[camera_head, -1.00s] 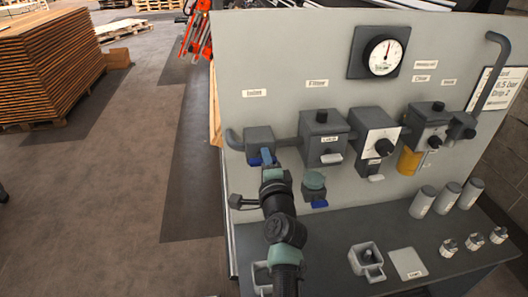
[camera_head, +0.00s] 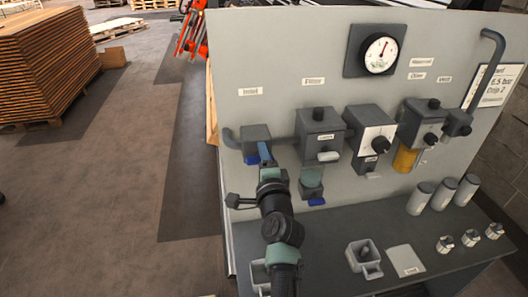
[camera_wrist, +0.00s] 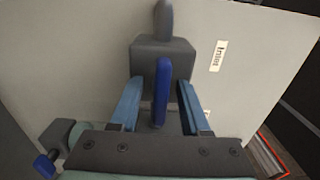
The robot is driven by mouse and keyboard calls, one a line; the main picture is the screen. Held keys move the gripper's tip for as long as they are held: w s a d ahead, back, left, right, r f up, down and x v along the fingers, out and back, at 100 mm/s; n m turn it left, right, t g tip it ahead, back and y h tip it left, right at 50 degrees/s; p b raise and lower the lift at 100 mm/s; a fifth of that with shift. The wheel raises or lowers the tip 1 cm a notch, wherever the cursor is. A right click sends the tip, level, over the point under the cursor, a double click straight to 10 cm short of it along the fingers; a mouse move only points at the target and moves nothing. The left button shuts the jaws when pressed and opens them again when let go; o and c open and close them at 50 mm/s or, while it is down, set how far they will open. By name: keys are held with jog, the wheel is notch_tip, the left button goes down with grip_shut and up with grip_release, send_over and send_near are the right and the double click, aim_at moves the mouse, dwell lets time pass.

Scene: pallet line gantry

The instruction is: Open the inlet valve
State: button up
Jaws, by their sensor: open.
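The inlet valve is a dark grey block (camera_head: 256,137) under the "Inlet" label (camera_head: 249,91), at the left end of the panel's pipe row. Its blue handle (camera_wrist: 162,92) stands in the middle of the wrist view, in front of the grey block (camera_wrist: 150,62). My gripper (camera_wrist: 158,105) is open, with one blue finger on each side of the handle and a gap to each. In the head view my gripper (camera_head: 264,152) is at the valve's front and hides most of the handle. Only a small blue part shows at its left.
A dial gauge (camera_head: 380,54) is above the row. Right of the valve are the filter block (camera_head: 319,127) and a regulator with a black knob (camera_head: 371,130). A teal-topped unit with a blue tab (camera_head: 312,185) is below. The bench (camera_head: 335,222) holds cylinders and fittings.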

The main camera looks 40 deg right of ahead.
jog(key=p+v, duration=0.1)
jog(key=v, duration=1.1)
jog(key=shift+s+p, duration=0.4)
jog(key=shift+a, duration=0.1)
